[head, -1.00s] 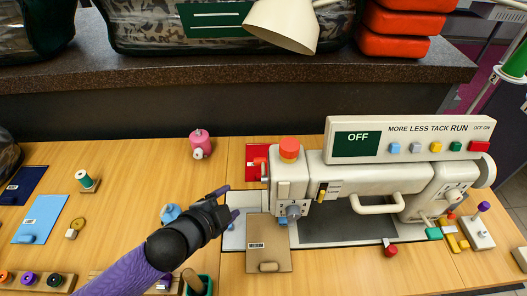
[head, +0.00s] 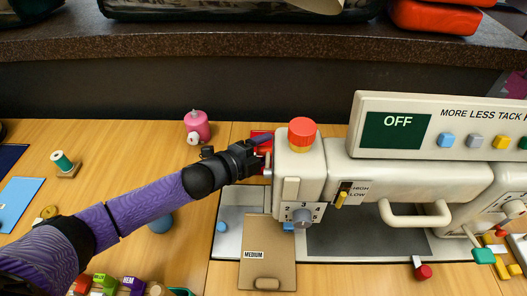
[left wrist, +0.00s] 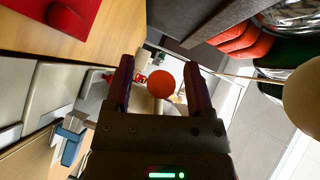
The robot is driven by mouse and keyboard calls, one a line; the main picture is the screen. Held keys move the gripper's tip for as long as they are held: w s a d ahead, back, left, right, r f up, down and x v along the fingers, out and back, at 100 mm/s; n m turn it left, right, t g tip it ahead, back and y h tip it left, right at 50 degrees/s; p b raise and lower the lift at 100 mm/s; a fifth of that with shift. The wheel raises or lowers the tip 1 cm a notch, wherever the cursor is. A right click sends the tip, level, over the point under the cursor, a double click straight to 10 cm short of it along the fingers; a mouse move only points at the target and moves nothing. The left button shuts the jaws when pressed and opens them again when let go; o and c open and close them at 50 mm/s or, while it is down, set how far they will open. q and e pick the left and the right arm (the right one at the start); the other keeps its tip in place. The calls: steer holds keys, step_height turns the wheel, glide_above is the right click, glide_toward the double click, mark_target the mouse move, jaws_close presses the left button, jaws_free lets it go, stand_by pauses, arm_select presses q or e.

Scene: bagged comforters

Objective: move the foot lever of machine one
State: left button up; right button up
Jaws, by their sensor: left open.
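Machine one (head: 420,180) is a cream sewing machine whose screen (head: 394,130) reads OFF. A small pale lever (head: 267,170) at the left side of its head may be the foot lever; it is partly hidden by my gripper. My left gripper (head: 266,150) is open at the left of the head, just above that lever. I cannot tell whether they touch. In the left wrist view the jaws (left wrist: 160,80) are apart with nothing held. The red knob (head: 302,133) tops the head; a red round shape (left wrist: 163,84) shows beyond the jaws. My right gripper is out of view.
A yellow HIGH/LOW lever (head: 341,199) and a dial (head: 302,217) are on the machine's front. A pink item (head: 196,126) stands behind my arm. A brown MEDIUM board (head: 267,268) lies below the head. A dark shelf edge (head: 200,45) runs across the back.

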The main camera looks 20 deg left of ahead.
arm_select(q)
steer(key=shift+w, duration=0.1)
jaws_close()
stand_by(1.4)
